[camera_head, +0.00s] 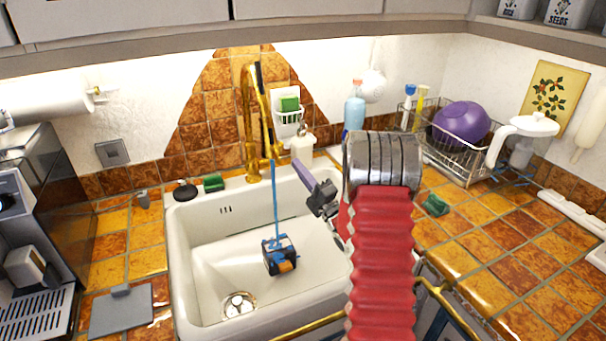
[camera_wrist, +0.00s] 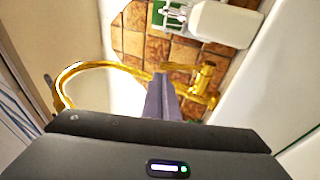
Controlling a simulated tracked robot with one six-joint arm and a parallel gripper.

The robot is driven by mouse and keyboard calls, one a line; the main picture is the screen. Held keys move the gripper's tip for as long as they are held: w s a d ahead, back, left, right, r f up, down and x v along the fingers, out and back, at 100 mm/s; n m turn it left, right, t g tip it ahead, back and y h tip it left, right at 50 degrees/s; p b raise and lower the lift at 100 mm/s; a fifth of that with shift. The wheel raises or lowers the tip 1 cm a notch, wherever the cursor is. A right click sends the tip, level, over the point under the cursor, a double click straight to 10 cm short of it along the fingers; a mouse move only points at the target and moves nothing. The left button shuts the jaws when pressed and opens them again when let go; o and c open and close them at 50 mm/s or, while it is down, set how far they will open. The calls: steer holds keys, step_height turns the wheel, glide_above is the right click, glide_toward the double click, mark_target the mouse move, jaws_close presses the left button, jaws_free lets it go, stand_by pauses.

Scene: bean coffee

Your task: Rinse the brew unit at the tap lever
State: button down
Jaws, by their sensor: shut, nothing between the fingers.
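The gold tap (camera_head: 250,125) stands behind the white sink (camera_head: 215,240). A thin blue stream (camera_head: 275,200) runs from its spout onto the brew unit (camera_head: 281,262), a dark block with blue and orange parts on the sink floor. My gripper (camera_head: 298,167) is shut and empty, its purple fingers pointing at the tap from the right. In the wrist view the shut fingers (camera_wrist: 160,82) overlap the tap (camera_wrist: 95,66), just left of its handle part (camera_wrist: 206,78). Whether the fingertips touch the tap I cannot tell.
A soap bottle (camera_head: 302,147) and a blue bottle (camera_head: 354,108) stand behind the sink. A dish rack (camera_head: 465,165) with a purple bowl (camera_head: 461,122) is at right. A coffee machine (camera_head: 45,215) stands at left. The tiled counter right of my arm is mostly clear.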

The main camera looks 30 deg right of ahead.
steer(key=x, duration=0.6)
steer(key=shift+w, duration=0.2)
steer(key=shift+d, duration=0.1)
